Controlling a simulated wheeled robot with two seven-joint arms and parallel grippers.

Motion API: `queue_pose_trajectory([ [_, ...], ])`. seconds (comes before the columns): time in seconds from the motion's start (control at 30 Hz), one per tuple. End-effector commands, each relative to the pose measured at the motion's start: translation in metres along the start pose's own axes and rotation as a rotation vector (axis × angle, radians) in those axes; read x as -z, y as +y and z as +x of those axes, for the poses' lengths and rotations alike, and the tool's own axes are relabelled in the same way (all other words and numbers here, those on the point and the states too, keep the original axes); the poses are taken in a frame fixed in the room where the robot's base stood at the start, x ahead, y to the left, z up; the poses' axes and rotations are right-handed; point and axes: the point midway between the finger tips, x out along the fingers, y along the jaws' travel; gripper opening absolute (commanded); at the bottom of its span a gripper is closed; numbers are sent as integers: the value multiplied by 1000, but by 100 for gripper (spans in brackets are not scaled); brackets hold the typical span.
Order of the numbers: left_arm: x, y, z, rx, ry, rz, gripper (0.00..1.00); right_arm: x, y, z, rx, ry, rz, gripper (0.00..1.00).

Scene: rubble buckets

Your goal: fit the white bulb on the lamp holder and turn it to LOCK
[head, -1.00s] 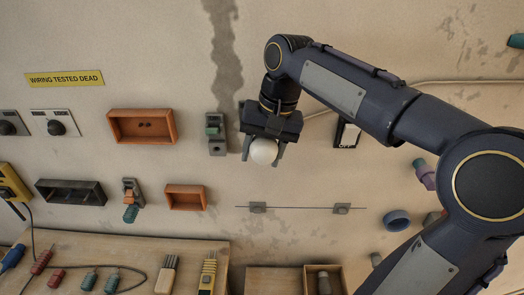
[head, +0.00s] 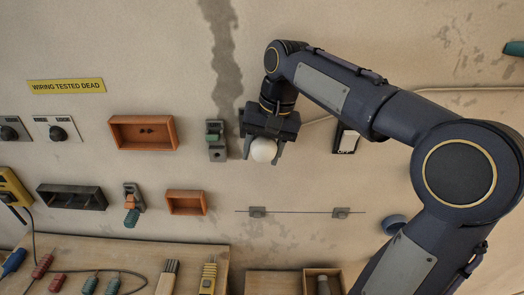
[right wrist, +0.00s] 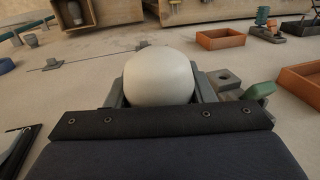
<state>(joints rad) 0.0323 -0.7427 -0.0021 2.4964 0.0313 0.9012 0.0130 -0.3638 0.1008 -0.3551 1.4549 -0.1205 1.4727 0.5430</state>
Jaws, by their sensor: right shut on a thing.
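The white bulb (head: 263,150) sits between the fingers of my right gripper (head: 264,154), close to the wall in the head view. The gripper is shut on it. In the right wrist view the bulb (right wrist: 159,77) fills the space between the two fingers, its round end showing. The lamp holder cannot be made out; the gripper or bulb may hide it. A dark switch plate with a white label (head: 347,139) is on the wall right of the gripper. My left gripper is not in view.
A grey bracket with a green clip (head: 215,138) is just left of the gripper. Orange boxes (head: 143,118) and a thin wall wire (head: 300,212) are nearby. A wooden bench (head: 130,250) with probes and cables lies below. The wall between the gripper and the wire is clear.

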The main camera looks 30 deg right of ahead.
Motion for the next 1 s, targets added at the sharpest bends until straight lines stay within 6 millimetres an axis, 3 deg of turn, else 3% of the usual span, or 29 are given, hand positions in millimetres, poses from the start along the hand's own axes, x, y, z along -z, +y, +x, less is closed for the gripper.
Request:
queue_pose_trajectory([
  [0.33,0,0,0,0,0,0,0,1,0,-1,2,5,0,3],
  [0.37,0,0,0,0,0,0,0,1,0,-1,2,5,0,51],
  [0.53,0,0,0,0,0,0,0,1,0,-1,1,4,0,73],
  [0.83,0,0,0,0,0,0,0,0,0,-2,1,3,0,74],
  [1.0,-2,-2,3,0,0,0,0,1,0,-21,3,6,0,74],
])
